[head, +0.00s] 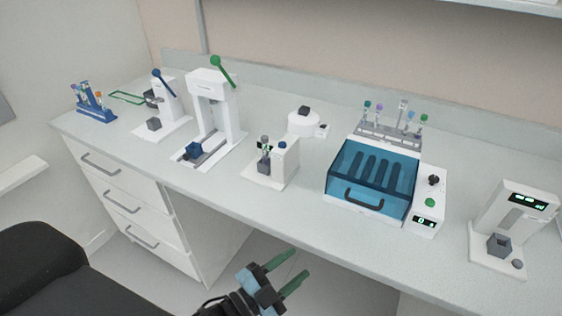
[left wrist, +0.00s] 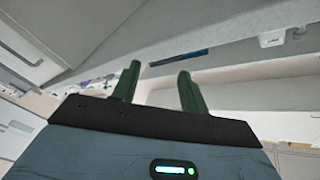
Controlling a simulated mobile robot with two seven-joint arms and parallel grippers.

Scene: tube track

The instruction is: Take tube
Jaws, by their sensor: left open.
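My left gripper (head: 287,271) is open and empty, in front of and below the bench's front edge. Its two green fingers also show in the left wrist view (left wrist: 157,88), apart with nothing between them. Several capped tubes stand in a grey rack (head: 375,131) at the back right of the bench. More tubes stand in a blue rack (head: 97,113) at the far left. My right gripper is not in view.
A dark chair (head: 40,268) stands at lower left. The bench's front strip is clear.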

